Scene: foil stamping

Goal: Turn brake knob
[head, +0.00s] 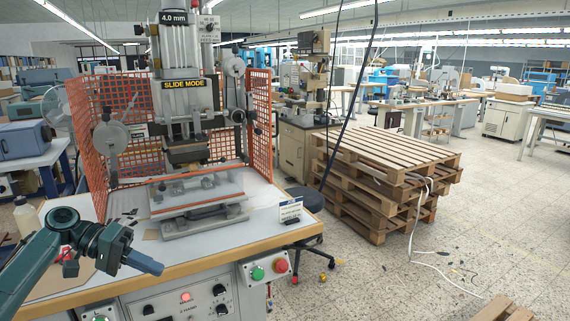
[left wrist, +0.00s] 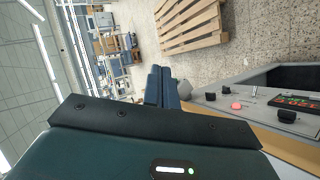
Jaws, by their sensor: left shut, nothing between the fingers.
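The control panel (head: 200,310) on the front of the stamping machine's bench carries black knobs, including an upper right knob (head: 219,289), a lower right knob (head: 222,309) and a left knob (head: 148,310), around a lit red button (head: 185,297). I cannot read which one is the brake knob. In the left wrist view, the panel shows at the right with a black knob (left wrist: 287,115) and the red button (left wrist: 236,106). My left gripper (head: 158,268) is shut and empty, above the bench's front edge and apart from the knobs. My right gripper is not in view.
The stamping machine (head: 187,95) stands on the bench between orange mesh guards (head: 258,120). A box with a green button (head: 257,273) and a red button (head: 281,266) hangs at the bench's front right. Stacked pallets (head: 385,150) stand to the right, with open floor beyond.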

